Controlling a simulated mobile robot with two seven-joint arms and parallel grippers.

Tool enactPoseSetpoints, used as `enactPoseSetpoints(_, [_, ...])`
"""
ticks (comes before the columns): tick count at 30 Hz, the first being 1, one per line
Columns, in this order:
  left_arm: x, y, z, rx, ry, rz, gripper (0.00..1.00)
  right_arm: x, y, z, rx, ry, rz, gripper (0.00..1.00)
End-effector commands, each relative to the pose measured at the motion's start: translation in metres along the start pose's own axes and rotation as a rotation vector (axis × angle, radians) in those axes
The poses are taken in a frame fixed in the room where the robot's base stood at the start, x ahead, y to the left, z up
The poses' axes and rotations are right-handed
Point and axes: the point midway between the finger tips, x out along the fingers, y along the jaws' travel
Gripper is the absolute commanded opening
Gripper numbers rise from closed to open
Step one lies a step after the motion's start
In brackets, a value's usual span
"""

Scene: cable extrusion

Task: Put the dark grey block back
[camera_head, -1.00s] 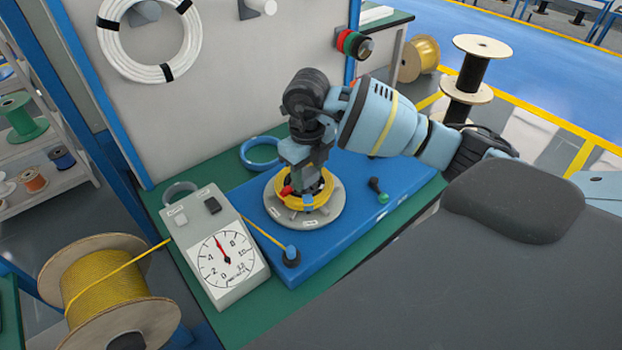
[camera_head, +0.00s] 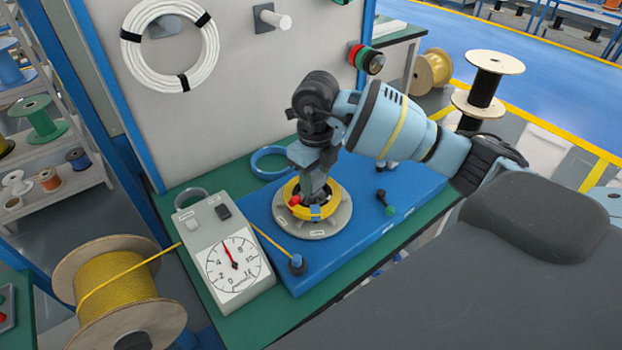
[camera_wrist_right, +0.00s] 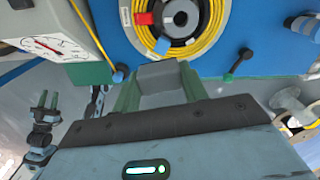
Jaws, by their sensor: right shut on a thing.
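My right gripper (camera_head: 314,190) points down over the round grey fixture (camera_head: 342,218) that carries a yellow cable coil (camera_head: 291,194). In the right wrist view its two green fingers are shut on the grey block (camera_wrist_right: 162,76), which sits between them. The coil (camera_wrist_right: 207,36), with a red tab and a blue tab around a dark hub, lies beyond the block in that view. I cannot tell whether the block touches the fixture. My left gripper (camera_wrist_right: 46,100) shows small at the left of the right wrist view, its two green fingers apart with nothing seen between them.
A yellow cable spool (camera_head: 115,290) stands at the lower left.

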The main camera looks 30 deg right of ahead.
Motion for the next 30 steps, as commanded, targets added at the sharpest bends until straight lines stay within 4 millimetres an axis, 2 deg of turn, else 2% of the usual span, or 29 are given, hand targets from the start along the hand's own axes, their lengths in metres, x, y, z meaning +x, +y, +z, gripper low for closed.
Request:
enactPoseSetpoints(14, [0.000, 0.000, 0.006, -0.002, -0.012, 0.000, 0.36, -0.004, 0.040, -0.020, -1.006, -0.008, -0.010, 0.23])
enactPoseSetpoints(30, [-0.001, -0.002, 0.012, 0.005, -0.020, -0.001, 0.36, -0.006, 0.084, -0.056, -2.229, -0.002, -0.008, 0.23])
